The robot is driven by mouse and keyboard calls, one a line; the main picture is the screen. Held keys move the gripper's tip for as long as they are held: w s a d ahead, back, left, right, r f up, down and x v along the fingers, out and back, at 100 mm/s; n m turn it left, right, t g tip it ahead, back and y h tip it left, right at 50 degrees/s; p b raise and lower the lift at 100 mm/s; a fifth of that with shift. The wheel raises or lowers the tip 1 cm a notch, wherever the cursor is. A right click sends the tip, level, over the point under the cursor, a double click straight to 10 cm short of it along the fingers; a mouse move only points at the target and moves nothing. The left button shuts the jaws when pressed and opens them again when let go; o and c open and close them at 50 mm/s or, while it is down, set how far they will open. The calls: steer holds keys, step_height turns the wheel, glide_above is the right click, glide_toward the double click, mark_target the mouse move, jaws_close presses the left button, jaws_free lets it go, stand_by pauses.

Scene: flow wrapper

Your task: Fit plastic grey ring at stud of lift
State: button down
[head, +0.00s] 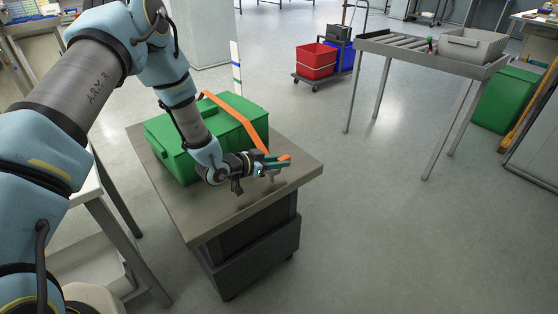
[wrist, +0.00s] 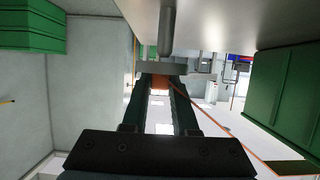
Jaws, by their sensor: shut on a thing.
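My gripper (head: 279,161) is over the near right part of the grey lift's top (head: 255,195), beside the green bin. A grey stud (wrist: 167,28) projects from the lift top, which fills the top of the wrist view. The stud's tip appears right by the ring; whether they touch I cannot tell. In the head view the stud (head: 271,178) is small below the fingertips.
An orange strap (head: 240,119) runs over the green bin (head: 168,152) toward my gripper. The bin fills the lift's far left part; it also shows in the wrist view (wrist: 285,95). The top's right front is bare. A roller table (head: 415,48) stands apart at the right.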

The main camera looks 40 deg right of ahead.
mark_target(278, 178)
steer(key=shift+f+b, duration=1.2)
steer(key=shift+f, duration=0.4)
steer(key=shift+f, duration=0.1)
steer(key=c, duration=0.6)
jaws_free()
steer(key=shift+a+f, duration=0.1)
steer(key=v, duration=0.7)
steer(key=b+v, duration=0.1)
steer(key=v, duration=0.3)
steer(key=shift+r, duration=0.3)
